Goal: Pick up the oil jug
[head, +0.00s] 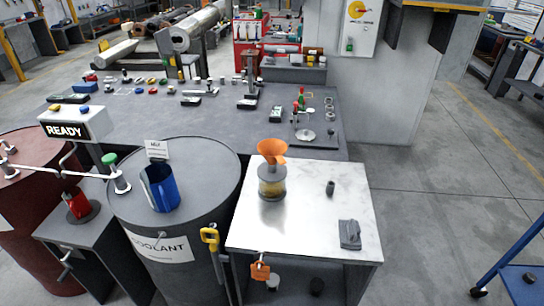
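Two things could be the oil jug, and I cannot tell which it is. A clear vessel with yellowish contents (271,185) stands upright on a bright metal-topped stand (310,235), with an orange funnel (272,150) in its top. A blue open-topped jug (160,188) stands on the lid of the grey coolant barrel (207,175) to its left. Neither of my grippers shows in the head view, and nothing is seen holding either vessel.
On the metal top lie a small dark cylinder (330,188) and a grey object (349,235). A yellow handle (210,238) and an orange tag (260,270) hang at the front left. A READY box (72,126) stands left; a cluttered workbench (225,125) lies behind.

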